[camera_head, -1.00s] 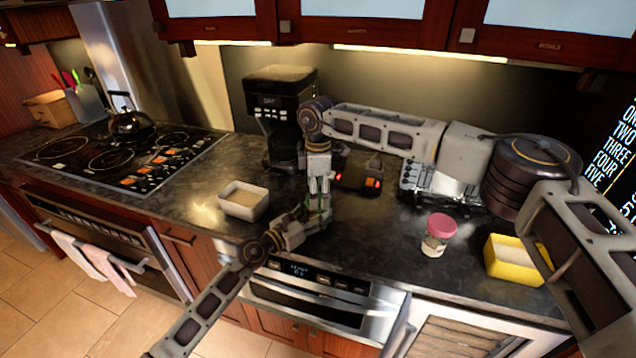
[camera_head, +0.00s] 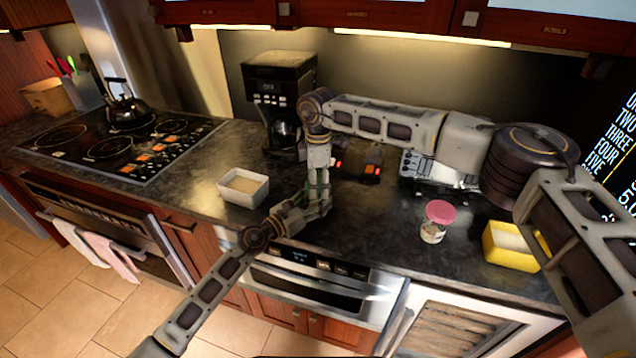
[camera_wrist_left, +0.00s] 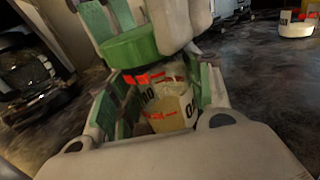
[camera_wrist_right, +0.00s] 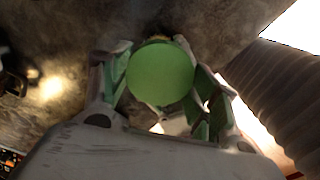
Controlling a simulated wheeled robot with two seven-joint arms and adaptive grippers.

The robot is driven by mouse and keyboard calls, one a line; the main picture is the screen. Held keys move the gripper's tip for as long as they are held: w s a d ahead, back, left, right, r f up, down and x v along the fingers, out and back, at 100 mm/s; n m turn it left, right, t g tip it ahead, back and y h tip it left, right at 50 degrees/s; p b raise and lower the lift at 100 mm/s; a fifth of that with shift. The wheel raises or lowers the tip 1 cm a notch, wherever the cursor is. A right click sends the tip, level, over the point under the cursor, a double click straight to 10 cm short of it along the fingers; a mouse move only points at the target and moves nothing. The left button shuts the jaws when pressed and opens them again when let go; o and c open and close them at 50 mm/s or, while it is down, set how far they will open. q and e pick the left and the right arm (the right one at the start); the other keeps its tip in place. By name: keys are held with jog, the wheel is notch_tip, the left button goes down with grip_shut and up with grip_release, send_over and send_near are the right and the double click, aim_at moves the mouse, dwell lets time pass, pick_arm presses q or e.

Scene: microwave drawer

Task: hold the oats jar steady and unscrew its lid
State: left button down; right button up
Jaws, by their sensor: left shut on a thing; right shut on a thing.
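The oats jar (camera_wrist_left: 171,104) shows in the left wrist view as a pale body with red and black lettering. My left gripper (camera_wrist_left: 160,118) is shut around its body. The green lid (camera_wrist_left: 130,47) is above the jar body, between the fingers of my right gripper (camera_wrist_right: 160,85), which comes down from above. The right wrist view shows the lid's round top (camera_wrist_right: 160,73) with the gripper shut on it. In the head view both grippers meet over the counter's front, hiding most of the jar.
A white square bowl (camera_head: 244,187) stands left of the grippers. A coffee maker (camera_head: 280,95) is behind. A pink-lidded jar (camera_head: 437,222) and a yellow container (camera_head: 510,247) stand to the right. The dark counter (camera_head: 375,225) is clear between the grippers and the pink-lidded jar.

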jog(key=n, duration=0.6)
jog(key=shift+n, duration=0.4)
jog(key=n, duration=0.6)
jog(key=shift+n, duration=0.4)
jog(key=n, duration=0.6)
jog(key=shift+n, duration=0.4)
jog(key=n, duration=0.6)
jog(key=shift+r+n, duration=0.1)
jog(key=shift+n, duration=0.3)
jog(key=n, duration=0.6)
jog(key=shift+n, duration=0.4)
jog(key=n, duration=0.3)
jog(key=shift+w+n, duration=0.1)
jog(key=shift+n, duration=0.3)
jog(key=n, duration=0.3)
jog(key=shift+n, duration=0.4)
jog(key=n, duration=1.2)
jog(key=shift+r, duration=0.1)
jog(key=shift+r, duration=1.05)
